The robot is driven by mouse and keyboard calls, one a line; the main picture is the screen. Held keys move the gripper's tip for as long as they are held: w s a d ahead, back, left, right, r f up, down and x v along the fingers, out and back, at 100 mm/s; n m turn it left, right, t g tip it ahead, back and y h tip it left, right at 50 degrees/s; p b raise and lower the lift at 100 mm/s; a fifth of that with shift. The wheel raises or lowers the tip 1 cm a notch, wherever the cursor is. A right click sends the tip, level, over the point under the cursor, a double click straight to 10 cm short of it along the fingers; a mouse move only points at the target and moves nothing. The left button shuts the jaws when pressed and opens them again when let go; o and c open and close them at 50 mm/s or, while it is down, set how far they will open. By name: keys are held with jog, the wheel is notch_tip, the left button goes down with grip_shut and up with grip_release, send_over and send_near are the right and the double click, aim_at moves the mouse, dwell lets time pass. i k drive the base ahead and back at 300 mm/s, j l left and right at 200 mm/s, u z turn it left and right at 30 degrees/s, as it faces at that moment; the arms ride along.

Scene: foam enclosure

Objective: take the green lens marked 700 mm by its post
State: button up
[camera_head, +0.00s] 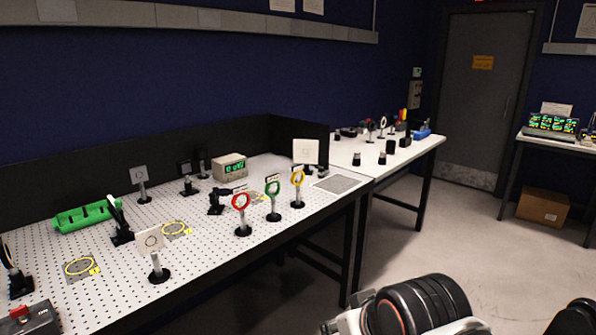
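The green-ringed lens (272,188) stands upright on a dark post (273,206) with a round black base, near the front right edge of the white perforated table. A small label sits above its ring, too small to read. A red-ringed lens (240,201) stands just to its left. A yellow-ringed lens (297,178) stands just to its right and a little farther back. The three are apart from one another. Parts of my arm show at the bottom right, well away from the lenses. My gripper is not in view.
The perforated table (215,255) also holds a white card on a post (152,241), a green holder (86,216), a display box (229,167) and a grey pad (336,183). A second table (362,168) adjoins at right. Open floor (440,240) lies in front.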

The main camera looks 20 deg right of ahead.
aim_at(273, 188)
jog(key=i+l, duration=0.35)
jog(key=i, duration=0.15)
jog(key=i+l+z, duration=0.15)
jog(key=i+l, duration=0.2)
jog(key=i, duration=0.15)
